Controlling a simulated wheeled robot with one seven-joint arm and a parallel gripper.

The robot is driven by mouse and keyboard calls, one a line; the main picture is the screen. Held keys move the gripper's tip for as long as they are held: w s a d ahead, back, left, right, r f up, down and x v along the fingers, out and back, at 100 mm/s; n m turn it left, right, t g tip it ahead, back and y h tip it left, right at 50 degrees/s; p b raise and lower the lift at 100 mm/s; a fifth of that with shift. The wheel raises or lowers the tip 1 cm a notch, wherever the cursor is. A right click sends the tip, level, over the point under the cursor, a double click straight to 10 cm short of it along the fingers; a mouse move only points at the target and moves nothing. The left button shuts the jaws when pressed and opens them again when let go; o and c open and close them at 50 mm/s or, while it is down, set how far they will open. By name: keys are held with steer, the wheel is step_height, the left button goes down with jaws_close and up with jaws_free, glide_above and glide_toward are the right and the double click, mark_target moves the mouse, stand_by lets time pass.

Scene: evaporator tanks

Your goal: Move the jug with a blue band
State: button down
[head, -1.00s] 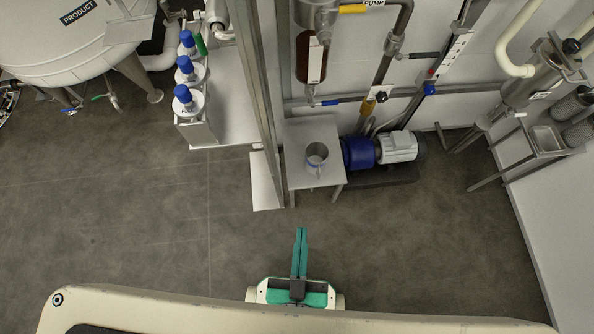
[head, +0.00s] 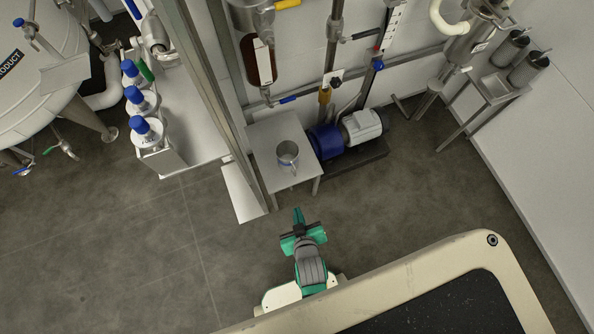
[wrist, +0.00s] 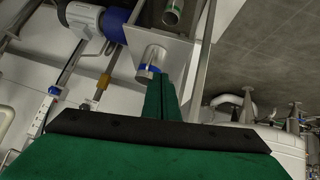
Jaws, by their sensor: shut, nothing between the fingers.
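The metal jug with a blue band (head: 287,152) stands on a small steel table (head: 262,135) in the head view. A blue-banded metal vessel (wrist: 152,60) also shows in the wrist view, just beyond the fingertips and partly hidden by them. My gripper (head: 298,212) is green, shut and empty. In the head view it lies nearer me than the table, apart from the jug. In the wrist view its fingers (wrist: 164,82) are together, pointing towards the table area.
A blue and grey pump (head: 345,136) sits right of the table. A steel post (head: 224,95) rises just left of it. Several blue-capped bottles (head: 147,131) line a bench farther left. The floor at left is clear.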

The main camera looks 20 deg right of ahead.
steer(key=shift+w+d+f+g+y, duration=0.3)
steer(key=shift+w+d+f+g, duration=0.7)
steer(key=shift+w+f, duration=1.95)
steer(key=shift+w+d+f+g+y, duration=0.3)
steer(key=shift+w+d+f+g, duration=0.75)
steer(key=shift+w+f, duration=1.85)
steer(key=shift+w+d+f+g+y, duration=0.3)
steer(key=shift+w+d+f+g, duration=0.7)
steer(key=shift+w+f, duration=1.9)
steer(key=shift+d, duration=0.1)
